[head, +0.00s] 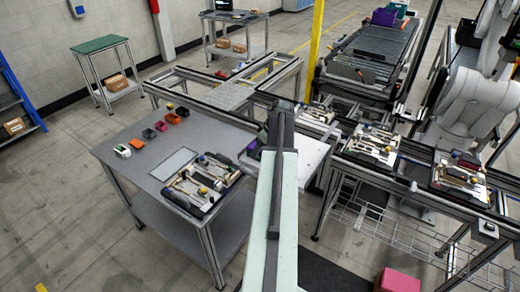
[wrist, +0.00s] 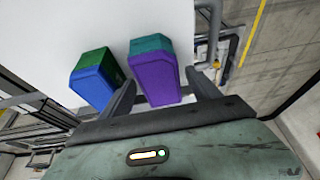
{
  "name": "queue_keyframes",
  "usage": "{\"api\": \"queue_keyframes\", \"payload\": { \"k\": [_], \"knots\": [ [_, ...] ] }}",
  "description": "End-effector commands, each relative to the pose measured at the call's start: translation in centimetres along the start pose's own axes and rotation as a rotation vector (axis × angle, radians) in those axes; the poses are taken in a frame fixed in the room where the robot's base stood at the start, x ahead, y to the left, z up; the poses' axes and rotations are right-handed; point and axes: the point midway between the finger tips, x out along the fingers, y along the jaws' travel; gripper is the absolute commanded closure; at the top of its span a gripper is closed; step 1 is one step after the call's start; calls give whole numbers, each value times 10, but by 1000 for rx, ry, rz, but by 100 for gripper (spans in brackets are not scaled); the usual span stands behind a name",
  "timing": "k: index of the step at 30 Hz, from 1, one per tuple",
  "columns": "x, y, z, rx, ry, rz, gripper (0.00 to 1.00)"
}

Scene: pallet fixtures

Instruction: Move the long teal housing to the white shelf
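In the wrist view a teal block (wrist: 150,43) shows directly behind a purple face (wrist: 154,80). I cannot tell whether they are one piece or two touching pieces. My gripper (wrist: 160,76) is open, with one finger on each side of the purple part and a narrow gap at the right finger. A white surface (wrist: 60,25) lies beyond. A green block (wrist: 98,62) with a blue front (wrist: 90,88) stands to the left. In the head view a white panel (head: 309,153) shows right of my arm, and a purple piece (head: 254,146) shows left of it; my gripper is hidden there.
A grey table (head: 140,180) at left holds a row of small coloured housings (head: 149,133), a pale plate and a tool tray (head: 190,200). More tool trays (head: 455,178) sit on the frame at right. A yellow post (head: 316,45) stands behind. Floor at lower left is clear.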

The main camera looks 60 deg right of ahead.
Motion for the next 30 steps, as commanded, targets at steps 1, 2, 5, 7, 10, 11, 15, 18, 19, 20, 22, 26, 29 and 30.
{"api": "queue_keyframes", "payload": {
  "k": [1, 2, 5, 7, 10, 11, 15, 18, 19, 20, 22, 26, 29, 30],
  "knots": [
    [0, 0, 0, 0, 0, 0, 30],
    [0, 0, 0, 0, 0, 0, 30],
    [0, 0, 0, 0, 0, 0, 30],
    [0, 0, 0, -1, 0, 0, 30],
    [-4, 0, -2, -1, 0, 0, 30],
    [-7, 0, -2, -1, 0, 0, 30],
    [-28, -1, -4, -1, 0, 0, 30],
    [-48, -1, -5, 0, 0, 0, 30],
    [-54, -1, -5, 1, 0, 0, 30],
    [-60, -1, -5, 1, 0, 0, 30],
    [-72, -1, -5, 0, 0, 0, 30],
    [-80, -1, -3, -2, 0, -1, 30],
    [-78, -1, -2, -2, 0, -1, 30],
    [-77, -1, -2, -2, 0, -1, 30]
  ]
}}
